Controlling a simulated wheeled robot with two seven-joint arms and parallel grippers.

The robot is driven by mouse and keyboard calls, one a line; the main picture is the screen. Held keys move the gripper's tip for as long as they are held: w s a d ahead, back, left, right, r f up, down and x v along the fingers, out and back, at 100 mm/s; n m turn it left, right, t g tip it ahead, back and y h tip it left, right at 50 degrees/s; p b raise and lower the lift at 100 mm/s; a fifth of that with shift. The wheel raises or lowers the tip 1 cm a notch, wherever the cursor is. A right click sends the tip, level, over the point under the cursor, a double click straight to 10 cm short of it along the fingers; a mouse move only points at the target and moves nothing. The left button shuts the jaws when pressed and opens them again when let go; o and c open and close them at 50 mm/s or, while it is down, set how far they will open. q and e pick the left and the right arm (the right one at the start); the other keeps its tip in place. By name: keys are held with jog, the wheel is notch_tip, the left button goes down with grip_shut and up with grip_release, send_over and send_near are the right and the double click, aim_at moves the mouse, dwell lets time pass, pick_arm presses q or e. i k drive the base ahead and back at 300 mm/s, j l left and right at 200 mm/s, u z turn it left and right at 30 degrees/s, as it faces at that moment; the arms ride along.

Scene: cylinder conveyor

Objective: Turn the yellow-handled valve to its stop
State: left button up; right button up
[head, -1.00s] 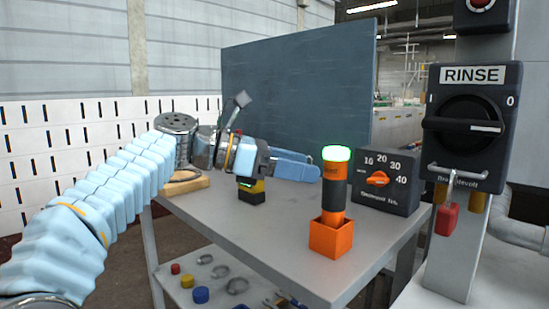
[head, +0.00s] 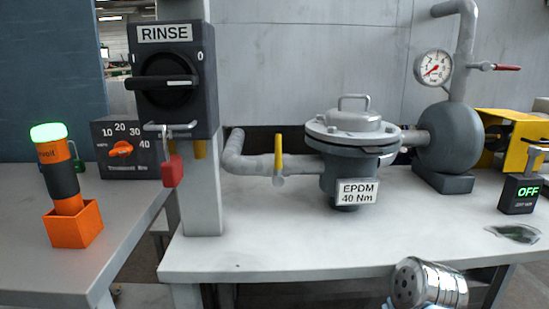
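The yellow-handled valve (head: 279,158) sits on the grey pipe to the left of the filter housing. Its yellow lever stands upright, across the run of the pipe. Neither of my grippers shows in the head view now, so nothing of mine is seen touching the valve.
The filter housing (head: 351,140) bears an EPDM 40 Nm label. A RINSE switch box (head: 203,85) with a red padlock (head: 173,171) stands left of the valve. A pressure gauge (head: 433,67) is at right. The bench front (head: 270,246) is clear.

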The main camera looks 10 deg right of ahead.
aim_at(278, 180)
jog(key=k+j, duration=0.35)
jog(key=j, duration=0.15)
jog(key=k+j, duration=0.4)
jog(key=j, duration=0.1)
